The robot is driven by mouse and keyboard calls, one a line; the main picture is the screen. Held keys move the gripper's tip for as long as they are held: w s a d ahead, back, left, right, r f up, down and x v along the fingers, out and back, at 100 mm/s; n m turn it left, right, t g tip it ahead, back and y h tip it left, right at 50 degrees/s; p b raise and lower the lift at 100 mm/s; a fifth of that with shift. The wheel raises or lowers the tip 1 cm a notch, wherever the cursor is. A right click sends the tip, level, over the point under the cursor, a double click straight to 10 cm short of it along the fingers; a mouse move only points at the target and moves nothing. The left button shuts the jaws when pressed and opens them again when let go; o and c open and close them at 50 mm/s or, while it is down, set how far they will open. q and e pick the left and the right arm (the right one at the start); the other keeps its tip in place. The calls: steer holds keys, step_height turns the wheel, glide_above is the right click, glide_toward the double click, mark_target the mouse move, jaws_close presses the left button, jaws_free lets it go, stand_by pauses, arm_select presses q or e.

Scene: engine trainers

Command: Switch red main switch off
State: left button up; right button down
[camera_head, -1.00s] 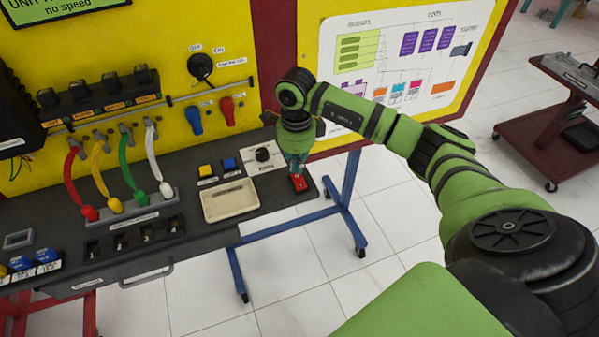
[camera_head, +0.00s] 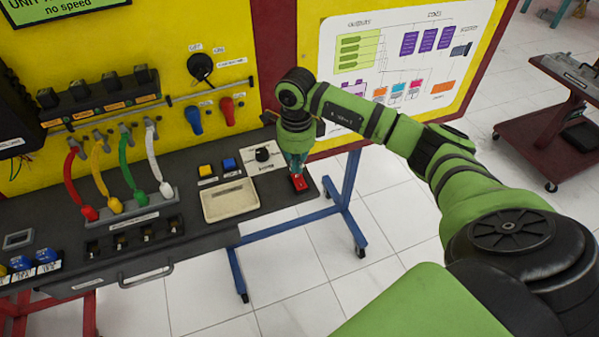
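The red main switch (camera_head: 299,183) is a small red block at the right end of the dark bench top. My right gripper (camera_head: 297,170) points down right at the switch, with its fingertips at or just above it. The fingers are small and dark here, so I cannot tell whether they are open, shut or closed on the switch. The switch's position is also too small to read. My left gripper is not in view.
Left of the switch are a black rotary knob (camera_head: 263,154), yellow and blue buttons (camera_head: 229,164) and a beige tray (camera_head: 230,213). Coloured cables (camera_head: 128,165) stand further left. The yellow panel (camera_head: 215,50) rises behind. Open floor lies in front.

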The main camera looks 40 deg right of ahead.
mark_target(297, 176)
steer(key=shift+f+b, duration=1.05)
steer(key=shift+f, duration=0.15)
stand_by(0.4)
steer(key=shift+r, duration=0.15)
steer(key=shift+r+p, duration=2.2)
steer(key=shift+r, duration=1.2)
